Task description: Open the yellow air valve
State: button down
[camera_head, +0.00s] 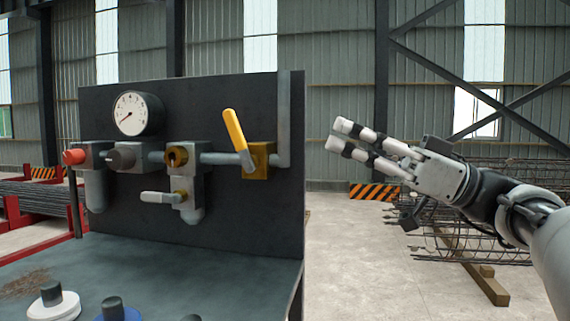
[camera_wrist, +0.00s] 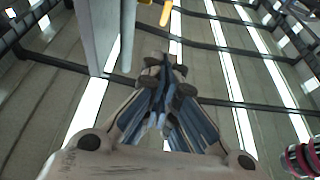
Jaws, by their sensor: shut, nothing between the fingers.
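The yellow air valve lever (camera_head: 235,130) is on the dark upright panel. It slants up and to the left from its brass body (camera_head: 262,154), with its grey lower end at the valve. The tip of the yellow lever (camera_wrist: 166,13) also shows at the top of the wrist view. My gripper (camera_head: 339,134) is to the right of the panel in the head view, at about lever height, pointing left. Its fingers are shut and empty, apart from the valve. The gripper fingers (camera_wrist: 160,90) fill the middle of the wrist view.
The panel (camera_head: 230,222) also carries a round gauge (camera_head: 138,113), a red knob (camera_head: 75,157), grey pipes and a white lever (camera_head: 159,197). A bench (camera_head: 200,275) below holds knobbed discs. Rebar cages (camera_head: 470,225) lie at right. Floor between them is clear.

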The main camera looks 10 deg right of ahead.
aim_at(239, 141)
jog(key=f+p+x, duration=0.2)
jog(key=p+x, duration=0.1)
jog(key=x, duration=0.9)
jog(key=shift+w+a, duration=0.3)
jog(key=shift+a, duration=0.3)
